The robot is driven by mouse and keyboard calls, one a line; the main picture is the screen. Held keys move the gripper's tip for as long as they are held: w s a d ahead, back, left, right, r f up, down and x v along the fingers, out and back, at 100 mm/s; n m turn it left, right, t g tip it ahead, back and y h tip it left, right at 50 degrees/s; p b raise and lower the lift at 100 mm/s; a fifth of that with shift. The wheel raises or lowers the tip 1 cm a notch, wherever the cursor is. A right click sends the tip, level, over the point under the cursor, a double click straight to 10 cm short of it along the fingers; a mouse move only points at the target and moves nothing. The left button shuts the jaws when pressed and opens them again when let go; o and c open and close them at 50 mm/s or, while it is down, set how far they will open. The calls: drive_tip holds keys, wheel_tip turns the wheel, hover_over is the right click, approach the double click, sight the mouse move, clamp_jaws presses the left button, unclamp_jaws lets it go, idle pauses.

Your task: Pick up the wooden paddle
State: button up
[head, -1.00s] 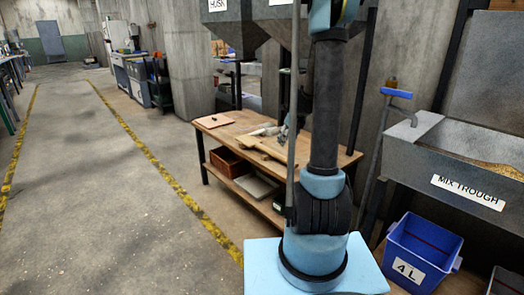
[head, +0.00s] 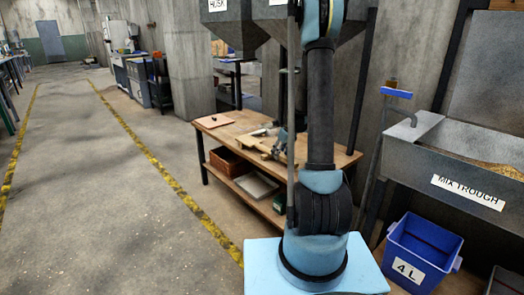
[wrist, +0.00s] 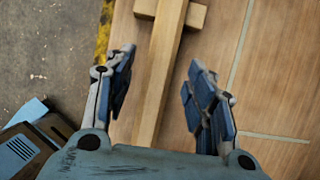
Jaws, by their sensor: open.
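The wooden paddle shows in the wrist view as a long pale shaft (wrist: 160,72) with a short crosspiece at the top of the picture. My gripper (wrist: 163,66) is open, with one blue-padded finger on each side of the shaft and a visible gap to both. I cannot tell how far the fingertips are above the shaft. In the head view the paddle (head: 249,143) lies on the wooden workbench (head: 228,128), and my gripper (head: 280,146) is over the bench beside my arm, small and partly hidden. The paddle's full length is not visible.
A clipboard-like board (head: 212,121) lies on the bench's left end. A blue bin (head: 424,250) stands below the mix trough (head: 470,165) at right. The floor at left is clear.

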drive_tip(key=shift+x, duration=0.9)
drive_tip(key=shift+c, duration=0.2)
clamp_jaws()
drive_tip(key=shift+r, duration=0.1)
wheel_tip(320, 180, up, 10)
